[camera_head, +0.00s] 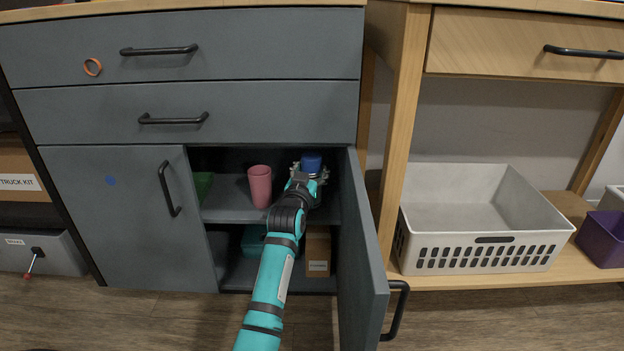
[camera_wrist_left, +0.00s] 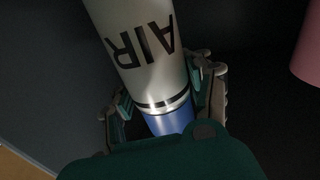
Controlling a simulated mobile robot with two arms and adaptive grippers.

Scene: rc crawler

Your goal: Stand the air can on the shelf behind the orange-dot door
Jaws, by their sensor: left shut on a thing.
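The air can (camera_wrist_left: 140,45) is white with black AIR lettering and a blue end. In the head view its blue top (camera_head: 312,162) shows above my left gripper (camera_head: 308,180). The gripper is shut around the can inside the open cabinet, at the right of the upper shelf (camera_head: 230,205). The can's other end is hidden, so I cannot tell whether it touches the shelf. The open door (camera_head: 362,255) swings out to the right of my arm; its outer face is turned away and no orange dot shows. My right gripper is not in view.
A pink cup (camera_head: 260,186) stands on the shelf left of the can. A green item (camera_head: 203,185) is further left. A brown box (camera_head: 318,250) sits below. The closed left door (camera_head: 130,230) has a blue dot. A white basket (camera_head: 490,245) stands on the right.

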